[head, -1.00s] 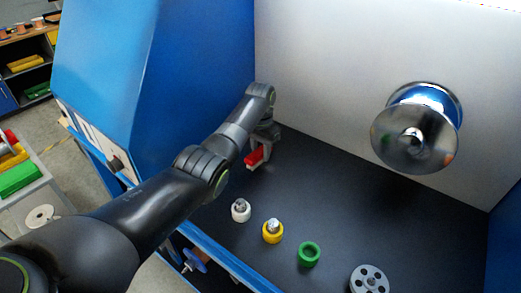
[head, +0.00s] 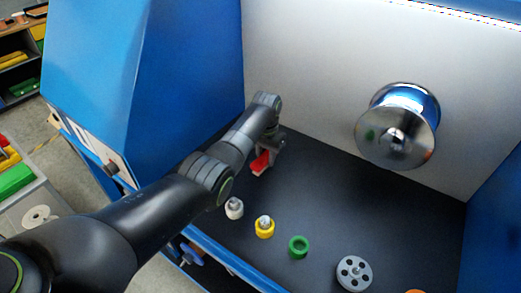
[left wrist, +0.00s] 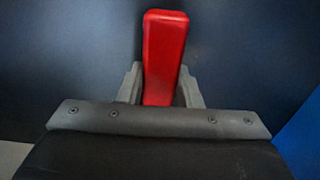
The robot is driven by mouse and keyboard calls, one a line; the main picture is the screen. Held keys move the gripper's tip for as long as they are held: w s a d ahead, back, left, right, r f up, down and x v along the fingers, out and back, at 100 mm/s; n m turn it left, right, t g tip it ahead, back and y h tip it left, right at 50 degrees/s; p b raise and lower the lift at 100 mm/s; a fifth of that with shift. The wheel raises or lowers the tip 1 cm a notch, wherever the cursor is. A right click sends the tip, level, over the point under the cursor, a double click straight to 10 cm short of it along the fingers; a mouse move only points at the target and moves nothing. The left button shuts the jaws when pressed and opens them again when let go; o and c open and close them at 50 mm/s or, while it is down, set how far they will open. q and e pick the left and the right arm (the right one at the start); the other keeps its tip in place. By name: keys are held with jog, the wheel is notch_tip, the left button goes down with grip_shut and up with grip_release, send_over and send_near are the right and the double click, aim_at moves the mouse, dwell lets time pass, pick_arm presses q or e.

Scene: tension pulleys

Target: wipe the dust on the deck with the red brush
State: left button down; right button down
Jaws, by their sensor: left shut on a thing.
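My left gripper (head: 268,154) is shut on the red brush (head: 261,162) at the far left part of the dark deck (head: 350,205), close to the blue side housing and the pale back wall. In the left wrist view the red brush (left wrist: 163,55) stands between the two grey fingers of the left gripper (left wrist: 160,85). Its bristles are not clear in either view, and I cannot tell whether they touch the deck. No dust can be made out on the deck. My right gripper is in neither view.
A white roller (head: 234,208), a yellow roller (head: 265,227), a green ring (head: 299,246) and a grey wheel with holes (head: 354,273) stand along the deck's front. A shiny metal pulley (head: 398,127) sticks out of the back wall. The middle of the deck is clear.

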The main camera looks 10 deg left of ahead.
pick_arm(q)
jog(key=shift+s+d+p, duration=0.3)
jog(key=shift+s+d, duration=0.05)
jog(key=shift+d, duration=0.4)
jog(key=shift+d+f, duration=0.1)
jog(key=shift+f, duration=0.05)
jog(key=shift+w+a+b, duration=0.25)
jog(key=shift+a, duration=0.7)
jog(key=shift+w+a+b, duration=0.2)
jog(key=shift+w+a, duration=0.05)
jog(key=shift+a, duration=0.7)
jog(key=shift+w+a+f+b, duration=0.1)
jog(key=shift+w+a+b, duration=0.2)
jog(key=shift+a, duration=0.25)
jog(key=shift+w+a+b, duration=0.15)
jog(key=shift+a+b, duration=0.15)
jog(key=shift+a, duration=0.25)
jog(key=shift+w+a, duration=0.25)
jog(key=shift+a, duration=0.3)
jog(key=shift+r, duration=0.2)
jog(key=shift+r, duration=0.1)
